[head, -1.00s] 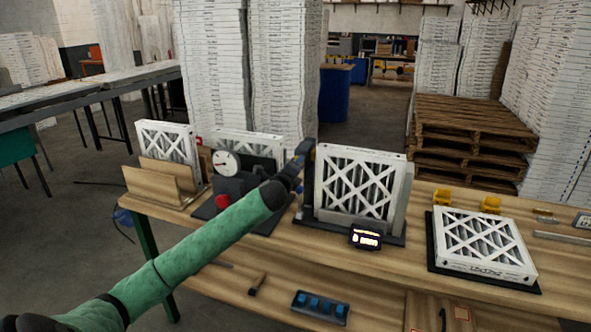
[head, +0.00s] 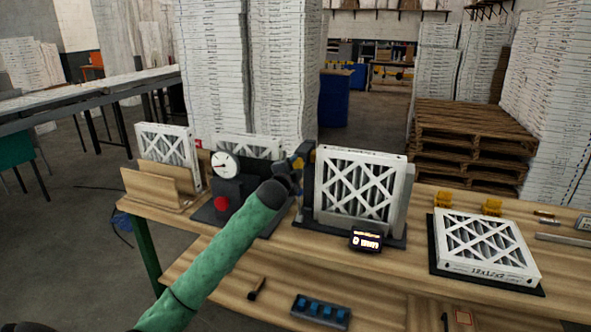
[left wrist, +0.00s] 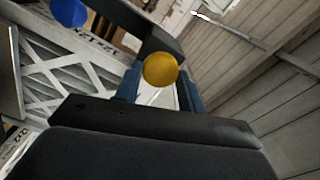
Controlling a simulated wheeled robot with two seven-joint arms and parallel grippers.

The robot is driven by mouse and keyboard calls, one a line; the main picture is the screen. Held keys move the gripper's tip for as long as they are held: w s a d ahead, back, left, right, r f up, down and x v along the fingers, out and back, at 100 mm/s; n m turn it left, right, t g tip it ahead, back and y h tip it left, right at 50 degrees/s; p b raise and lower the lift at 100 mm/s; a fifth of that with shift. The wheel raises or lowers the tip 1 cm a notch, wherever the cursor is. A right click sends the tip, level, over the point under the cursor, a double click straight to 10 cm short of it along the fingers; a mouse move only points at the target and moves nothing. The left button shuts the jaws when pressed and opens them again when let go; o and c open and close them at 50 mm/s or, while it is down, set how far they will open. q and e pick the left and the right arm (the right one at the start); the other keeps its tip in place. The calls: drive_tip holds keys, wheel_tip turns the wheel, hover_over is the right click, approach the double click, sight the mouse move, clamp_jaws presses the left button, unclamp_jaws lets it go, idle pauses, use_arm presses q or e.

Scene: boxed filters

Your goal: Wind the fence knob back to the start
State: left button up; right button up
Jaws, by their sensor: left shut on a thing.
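The fence knob, an orange-yellow ball (left wrist: 161,70), sits between the blue fingertips of my left gripper (left wrist: 161,85) in the left wrist view. In the head view my left gripper (head: 292,168) is at the left side of the black fixture (head: 308,190), which holds an upright white filter (head: 358,188). Its fingers are shut on the knob, of which little shows there. A small lit display (head: 366,241) stands in front of the fixture; its digits are too small to read surely. My right gripper is out of view.
A round dial gauge (head: 225,165) and a red button (head: 221,203) stand left of my gripper. A wooden rack (head: 160,187) holds a filter at far left. Another filter (head: 485,244) lies flat at right. A blue ball (left wrist: 68,12) shows in the left wrist view.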

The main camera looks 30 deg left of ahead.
use_arm(q)
drive_tip(key=n, duration=0.6)
drive_tip(key=shift+n, duration=0.3)
drive_tip(key=n, duration=0.2)
drive_tip(key=shift+n, duration=0.3)
drive_tip(key=n, duration=0.2)
drive_tip(key=shift+n+p, duration=0.3)
drive_tip(key=shift+n, duration=1)
drive_tip(key=shift+a+n+p, duration=0.1)
drive_tip(key=shift+n+p, duration=0.3)
drive_tip(key=shift+n, duration=0.5)
drive_tip(key=n+p, duration=0.1)
drive_tip(key=n, duration=0.2)
drive_tip(key=shift+n, duration=0.3)
drive_tip(key=n+p, duration=0.1)
drive_tip(key=n, duration=0.2)
drive_tip(key=shift+f+n+p, duration=0.1)
drive_tip(key=shift+n+p, duration=0.5)
drive_tip(key=shift+n, duration=1)
drive_tip(key=shift+s+a, duration=0.1)
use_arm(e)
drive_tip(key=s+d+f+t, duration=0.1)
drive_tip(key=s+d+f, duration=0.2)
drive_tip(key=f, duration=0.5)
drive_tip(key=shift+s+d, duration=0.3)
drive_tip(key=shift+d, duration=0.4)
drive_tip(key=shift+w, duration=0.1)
